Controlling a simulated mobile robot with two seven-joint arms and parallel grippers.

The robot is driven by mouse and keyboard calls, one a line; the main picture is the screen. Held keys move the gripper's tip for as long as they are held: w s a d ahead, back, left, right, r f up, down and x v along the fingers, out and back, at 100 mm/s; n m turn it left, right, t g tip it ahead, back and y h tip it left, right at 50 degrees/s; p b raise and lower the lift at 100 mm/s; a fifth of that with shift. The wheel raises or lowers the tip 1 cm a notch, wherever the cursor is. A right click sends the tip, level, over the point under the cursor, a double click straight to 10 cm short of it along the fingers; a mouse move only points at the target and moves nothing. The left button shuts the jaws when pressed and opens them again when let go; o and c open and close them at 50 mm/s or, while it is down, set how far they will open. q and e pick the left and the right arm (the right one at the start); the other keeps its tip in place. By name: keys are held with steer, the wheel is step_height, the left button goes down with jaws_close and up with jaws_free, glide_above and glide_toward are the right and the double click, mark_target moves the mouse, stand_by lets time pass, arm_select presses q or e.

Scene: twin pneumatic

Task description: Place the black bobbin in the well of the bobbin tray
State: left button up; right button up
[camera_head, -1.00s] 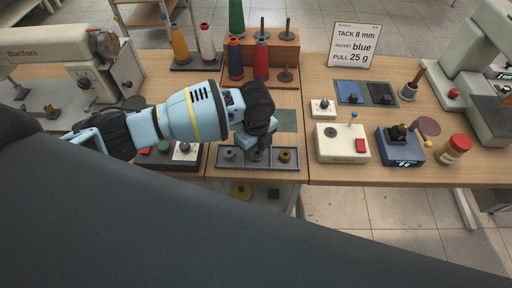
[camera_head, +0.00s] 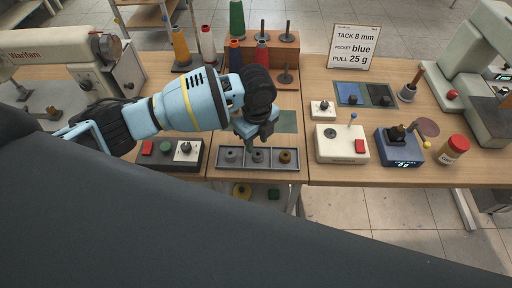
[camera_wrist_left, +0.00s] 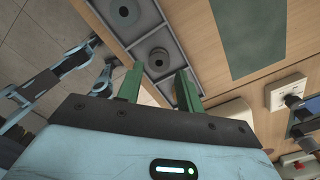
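The grey bobbin tray (camera_head: 294,166) lies near the table's front edge, with three wells in a row. A grey bobbin (camera_head: 231,155) is in its left well and a brown one (camera_head: 285,156) in its right well. A dark bobbin (camera_head: 258,156), seemingly the black one, sits in the middle well; it also shows in the wrist view (camera_wrist_left: 158,60). My left gripper (camera_head: 250,143) is just above the tray near the middle well. In the wrist view its green fingers (camera_wrist_left: 158,88) are apart, with nothing held between them. My right gripper is not seen.
A control box with red and green buttons (camera_head: 172,153) stands left of the tray. A cream box (camera_head: 342,144) and a blue scale (camera_head: 400,147) stand to the right. Thread cones on a wooden stand (camera_head: 285,42) are behind. A green-grey mat (camera_head: 287,121) lies behind the tray.

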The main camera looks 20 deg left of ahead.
arm_select(q)
step_height(320, 180, up, 7)
steer(key=shift+r, duration=0.15)
stand_by(0.4)
steer(key=s+d+f+n+h, duration=0.1)
steer(key=d+f, duration=0.1)
steer(key=s+d+f+n+h, duration=0.1)
steer(key=s+d+f, duration=0.1)
steer(key=d+f, duration=0.1)
steer(key=s+d+f+n+t+h, duration=0.1)
steer(key=d+f+h, duration=0.1)
steer(key=shift+s+d+f, duration=0.15)
steer(key=shift+d+f, duration=0.15)
steer(key=shift+f, duration=0.1)
steer(key=s+d+f+n+t+h, duration=0.3)
steer(key=s+f+n, duration=0.1)
steer(key=f+n, duration=0.15)
steer(key=s+a+f+n+t+y, duration=0.2)
steer(key=s+a+f+n, duration=0.3)
steer(key=s+a, duration=0.3)
steer(key=s+a+f+n+t+y, duration=0.2)
steer(key=s+a+f+n, duration=0.3)
steer(key=s+a+n, duration=0.3)
steer(key=s+a+y, duration=0.1)
steer(key=s, duration=0.3)
steer(key=shift+s+f+t, duration=0.15)
steer(key=shift+f+t, duration=0.25)
